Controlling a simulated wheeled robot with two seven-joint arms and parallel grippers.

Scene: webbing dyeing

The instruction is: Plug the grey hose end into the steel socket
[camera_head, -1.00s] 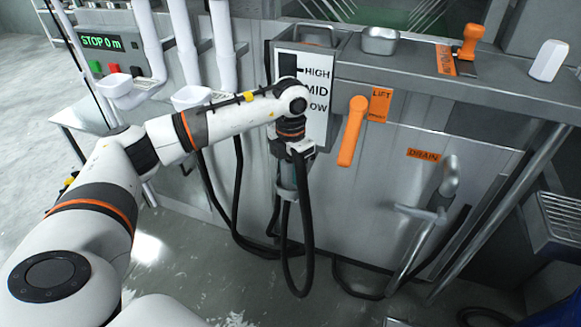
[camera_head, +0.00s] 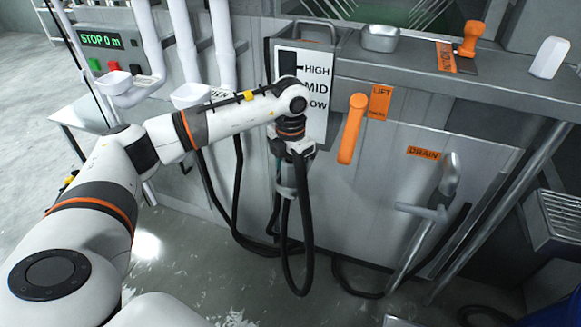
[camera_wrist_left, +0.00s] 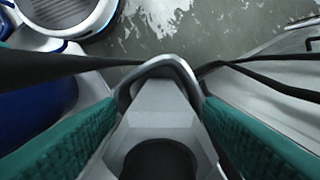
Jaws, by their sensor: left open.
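My left gripper (camera_head: 291,180) is low in front of the steel machine, below the HIGH/MID/LOW plate, and its fingers are partly hidden in the head view. In the left wrist view its two teal finger pads stand apart on either side of a grey faceted body (camera_wrist_left: 160,112), which may be the grey hose end. I cannot tell whether the pads touch it. A black hose (camera_head: 307,255) hangs in a loop below the gripper. I cannot make out the steel socket for certain. My right gripper is not in view.
An orange LIFT lever (camera_head: 353,130) stands right of the wrist. A grey drain handle (camera_head: 447,180) is farther right. Other dark hoses (camera_head: 214,205) hang left of the gripper. White pipes (camera_head: 182,45) and cups stand at the upper left. Wet floor lies below.

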